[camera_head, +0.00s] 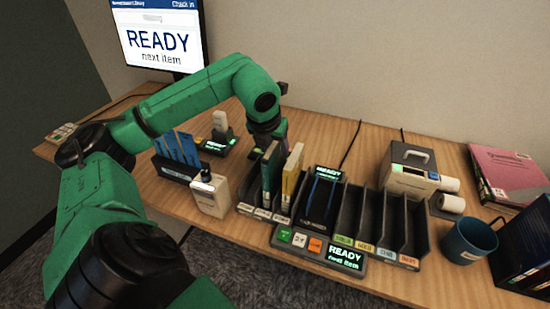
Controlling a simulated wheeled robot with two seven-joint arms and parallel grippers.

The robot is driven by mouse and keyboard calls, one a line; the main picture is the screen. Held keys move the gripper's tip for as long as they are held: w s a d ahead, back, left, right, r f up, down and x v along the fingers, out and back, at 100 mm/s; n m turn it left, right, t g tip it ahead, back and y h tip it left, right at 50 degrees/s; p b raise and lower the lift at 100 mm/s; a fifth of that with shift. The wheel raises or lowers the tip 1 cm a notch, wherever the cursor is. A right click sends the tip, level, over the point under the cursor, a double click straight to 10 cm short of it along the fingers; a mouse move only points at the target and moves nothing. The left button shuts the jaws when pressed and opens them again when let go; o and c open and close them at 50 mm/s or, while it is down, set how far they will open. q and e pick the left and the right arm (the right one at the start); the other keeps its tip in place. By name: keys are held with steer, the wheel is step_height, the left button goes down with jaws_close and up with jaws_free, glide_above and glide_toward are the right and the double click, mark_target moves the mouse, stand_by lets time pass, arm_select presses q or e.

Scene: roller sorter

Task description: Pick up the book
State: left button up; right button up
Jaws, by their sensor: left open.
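A green book (271,172) and a yellow book with a pale top (291,172) stand upright side by side in the left slots of a dark rack (262,213). My left arm comes in from the left, and my left gripper (272,147) is open just above and behind the tops of these books. The gripper's fingers are partly hidden by the books, and I cannot tell whether they touch one. My right gripper is not in view.
A dark unit with a lit READY panel (346,257) and coloured buttons sits mid-table, with an empty-looking divided rack (407,228) beside it. A printer (408,170), blue mug (470,240) and pink folder (508,170) stand right. A monitor (158,38) stands back left.

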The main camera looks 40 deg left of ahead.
arm_select(q)
steer(key=shift+w+a+f, duration=0.1)
steer(key=shift+w+f, duration=0.15)
steer(key=shift+f, duration=0.3)
steer(key=shift+f+b, duration=0.25)
steer(key=shift+b, duration=0.05)
jaws_close()
stand_by(1.4)
